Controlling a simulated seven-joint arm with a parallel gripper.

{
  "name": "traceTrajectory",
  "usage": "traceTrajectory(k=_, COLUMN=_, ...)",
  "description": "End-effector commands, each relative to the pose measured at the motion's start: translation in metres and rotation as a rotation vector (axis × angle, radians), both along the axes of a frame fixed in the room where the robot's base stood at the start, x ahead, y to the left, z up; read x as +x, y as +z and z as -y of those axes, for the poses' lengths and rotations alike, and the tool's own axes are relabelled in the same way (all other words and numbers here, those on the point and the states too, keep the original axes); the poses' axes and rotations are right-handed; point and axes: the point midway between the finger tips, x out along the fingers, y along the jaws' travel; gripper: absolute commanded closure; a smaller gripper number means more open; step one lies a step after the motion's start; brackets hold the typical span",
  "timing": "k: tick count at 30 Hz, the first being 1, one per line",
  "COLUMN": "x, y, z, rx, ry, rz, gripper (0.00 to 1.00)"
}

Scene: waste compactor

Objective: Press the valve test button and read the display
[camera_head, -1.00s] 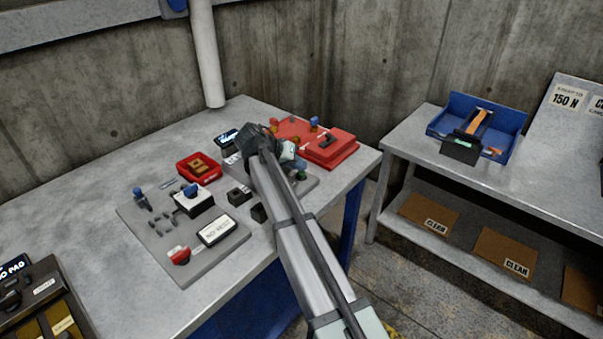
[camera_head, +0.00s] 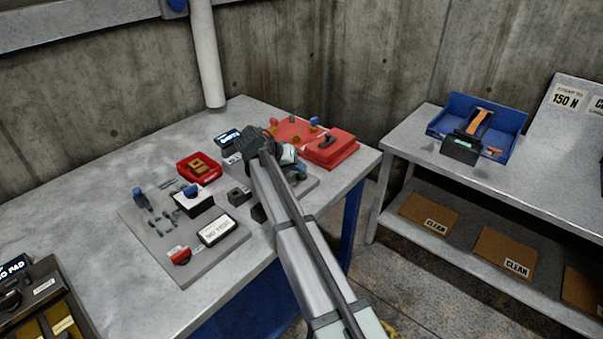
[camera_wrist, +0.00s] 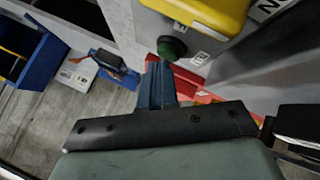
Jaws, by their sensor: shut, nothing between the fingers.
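A round green button (camera_wrist: 171,47) sits on a grey housing below a yellow part in the wrist view. My gripper (camera_wrist: 160,66) is shut and empty, its blue fingertips just short of or at the button's lower edge. I cannot tell if they touch. In the head view my gripper (camera_head: 301,172) is partly hidden by my wrist, and I cannot make out the green button there. A white display panel (camera_head: 217,230) with dark text, seemingly "NO TEST", lies on the grey board. A small dark screen (camera_head: 228,137) stands behind my wrist; its text is too small to read.
The bench (camera_head: 110,150) also holds a red tray (camera_head: 198,168), a red case (camera_head: 330,150) and a grey board with knobs (camera_head: 165,235). A second bench at right carries a blue bin (camera_head: 505,125) and a black box (camera_head: 462,147). The bench's back left is clear.

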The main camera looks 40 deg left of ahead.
Motion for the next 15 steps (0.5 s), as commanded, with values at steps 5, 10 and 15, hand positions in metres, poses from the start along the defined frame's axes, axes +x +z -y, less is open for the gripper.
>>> traceTrajectory(k=5, x=-0.0001, y=-0.0008, z=0.0001, rx=0.000, ry=-0.001, rz=-0.001, gripper=1.00)
traceTrajectory(k=10, x=-0.0001, y=-0.0004, z=0.0000, rx=0.000, ry=-0.001, rz=-0.001, gripper=1.00)
traceTrajectory(k=15, x=0.0000, y=0.0035, z=-0.0001, rx=0.001, ry=0.001, rz=-0.001, gripper=1.00)
